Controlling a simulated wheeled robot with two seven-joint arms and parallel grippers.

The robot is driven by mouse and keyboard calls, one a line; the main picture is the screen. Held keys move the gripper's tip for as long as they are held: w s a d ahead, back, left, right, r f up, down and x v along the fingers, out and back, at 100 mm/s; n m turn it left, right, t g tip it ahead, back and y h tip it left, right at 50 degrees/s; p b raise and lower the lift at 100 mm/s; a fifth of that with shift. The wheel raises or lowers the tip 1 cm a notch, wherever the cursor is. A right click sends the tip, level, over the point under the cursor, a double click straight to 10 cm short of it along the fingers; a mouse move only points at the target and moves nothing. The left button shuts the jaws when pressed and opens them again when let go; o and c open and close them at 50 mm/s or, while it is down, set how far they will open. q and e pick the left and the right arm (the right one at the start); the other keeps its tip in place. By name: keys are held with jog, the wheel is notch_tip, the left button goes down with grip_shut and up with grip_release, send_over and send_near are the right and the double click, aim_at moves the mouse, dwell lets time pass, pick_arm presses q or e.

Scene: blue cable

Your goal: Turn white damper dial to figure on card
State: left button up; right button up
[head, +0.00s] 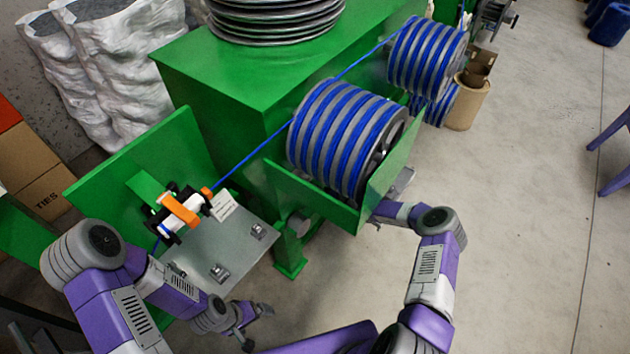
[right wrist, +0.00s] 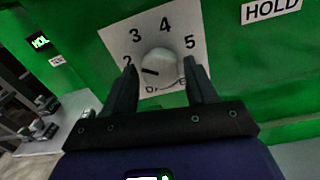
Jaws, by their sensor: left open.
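The white damper dial (right wrist: 160,68) is on a white scale plate (right wrist: 118,42) on the green panel, in the right wrist view. Figures 2, 3, 4 and 5 show; the plate's lower part is hidden by my gripper. The dial's dark mark is on its left side, towards the 2. My right gripper (right wrist: 160,72) is open, its fingers on either side of the dial with small gaps showing. In the head view it is mostly hidden behind the green frame. A small white card (head: 224,205) stands by the cable guide, its print unreadable. My left gripper (head: 258,326) is open and empty.
The blue cable (head: 255,158) runs from the large drum (head: 335,140) to the orange-clamped guide (head: 180,210) above a grey plate (head: 240,245). A HOLD label (right wrist: 271,10) is right of the dial. Open floor (head: 530,220) lies to the right.

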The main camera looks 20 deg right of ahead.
jog(key=c, duration=0.7)
jog(key=shift+m, duration=0.3)
jog(key=m+b, duration=0.1)
jog(key=m, duration=0.3)
jog(key=shift+f+b, duration=0.1)
jog(key=shift+b, duration=0.25)
jog(key=m+b, duration=0.1)
jog(key=m, duration=0.4)
jog(key=o, duration=1)
jog(key=shift+o, duration=0.2)
